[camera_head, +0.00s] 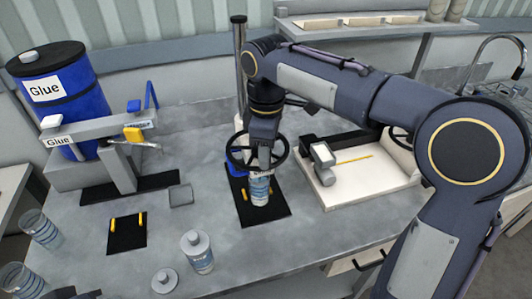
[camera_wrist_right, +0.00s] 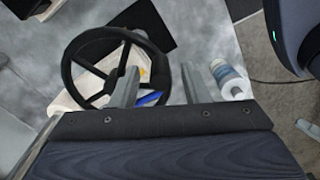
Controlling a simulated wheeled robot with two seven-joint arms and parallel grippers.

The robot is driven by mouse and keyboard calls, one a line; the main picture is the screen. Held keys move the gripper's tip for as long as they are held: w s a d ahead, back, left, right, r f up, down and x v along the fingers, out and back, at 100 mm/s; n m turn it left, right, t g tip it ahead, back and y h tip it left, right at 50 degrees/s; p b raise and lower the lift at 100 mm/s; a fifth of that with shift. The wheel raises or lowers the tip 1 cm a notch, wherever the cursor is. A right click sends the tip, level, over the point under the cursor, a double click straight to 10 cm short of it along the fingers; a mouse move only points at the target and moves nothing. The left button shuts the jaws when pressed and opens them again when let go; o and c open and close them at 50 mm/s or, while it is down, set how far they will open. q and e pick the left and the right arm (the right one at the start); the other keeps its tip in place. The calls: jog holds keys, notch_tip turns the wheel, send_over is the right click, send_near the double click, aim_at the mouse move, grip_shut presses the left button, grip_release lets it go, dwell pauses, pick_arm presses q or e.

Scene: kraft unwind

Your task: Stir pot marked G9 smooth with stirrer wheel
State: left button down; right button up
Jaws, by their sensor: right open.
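The stirrer wheel, a black spoked hand wheel (camera_head: 285,152), stands at the front of a dark post on the bench. It also shows in the right wrist view (camera_wrist_right: 68,70). Below it a clear pot with a blue-and-white band (camera_head: 260,190) stands on a black mat; its mark is not readable and its top is partly hidden. My right gripper (camera_head: 264,148) is at the wheel, pointing down. In the right wrist view its open fingers (camera_wrist_right: 160,75) appear either side of the wheel's rim; contact cannot be told. My left gripper is not in view.
A white-capped bottle (camera_head: 198,253) and a small white lid or jar (camera_head: 164,281) stand in front. Clear pots (camera_head: 40,229) are at the left edge. A blue glue drum (camera_head: 62,92) and dispenser stand back left. A white tray-like unit (camera_head: 352,183) is right of the mat.

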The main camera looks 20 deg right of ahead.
jog(key=shift+f, duration=0.75)
grip_shut()
